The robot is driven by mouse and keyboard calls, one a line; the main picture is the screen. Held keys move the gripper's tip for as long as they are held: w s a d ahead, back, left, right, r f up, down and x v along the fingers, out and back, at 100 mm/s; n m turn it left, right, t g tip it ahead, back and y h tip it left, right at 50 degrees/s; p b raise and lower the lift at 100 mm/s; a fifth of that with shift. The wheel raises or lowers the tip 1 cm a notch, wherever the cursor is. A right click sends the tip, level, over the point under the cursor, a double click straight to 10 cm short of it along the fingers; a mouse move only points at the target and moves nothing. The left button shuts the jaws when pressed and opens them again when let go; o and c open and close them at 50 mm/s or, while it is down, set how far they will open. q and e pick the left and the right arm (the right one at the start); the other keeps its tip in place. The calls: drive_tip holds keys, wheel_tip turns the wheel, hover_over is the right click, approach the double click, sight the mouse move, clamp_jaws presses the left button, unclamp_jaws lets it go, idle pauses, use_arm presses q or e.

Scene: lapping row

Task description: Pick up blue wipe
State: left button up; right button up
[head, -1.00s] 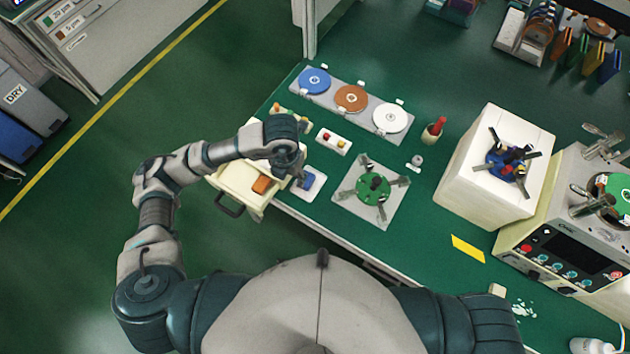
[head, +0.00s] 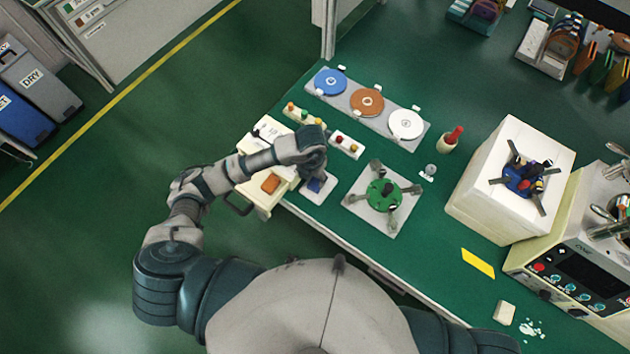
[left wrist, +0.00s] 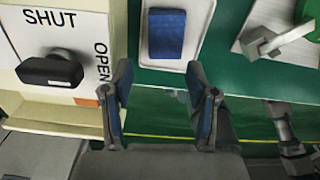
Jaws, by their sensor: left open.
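The blue wipe (head: 317,184) lies in a small white tray (head: 309,199) at the bench's front edge. In the left wrist view the blue wipe (left wrist: 166,34) is a folded dark-blue rectangle, flat in the white tray (left wrist: 204,22), ahead of my fingers. My left gripper (head: 315,168) is above the tray and hides part of it in the head view. In the left wrist view the left gripper (left wrist: 160,82) is open, with nothing between its fingers and the wipe beyond the tips.
A cream box (left wrist: 88,48) marked SHUT and OPEN, with a black knob, stands left of the tray. An orange wipe (head: 271,184) lies in its open part. A green fixture (head: 383,193) on a grey plate stands to the tray's right.

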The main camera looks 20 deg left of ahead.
sight(314, 185)
use_arm(q)
drive_tip(key=f, duration=0.2)
drive_tip(key=d+f, duration=0.1)
drive_tip(key=f, duration=0.2)
drive_tip(key=shift+d+f, duration=0.1)
drive_tip(key=shift+a, duration=0.25)
drive_tip(key=shift+c, duration=0.7)
drive_tip(key=shift+a, duration=0.15)
drive_tip(key=c, duration=0.6)
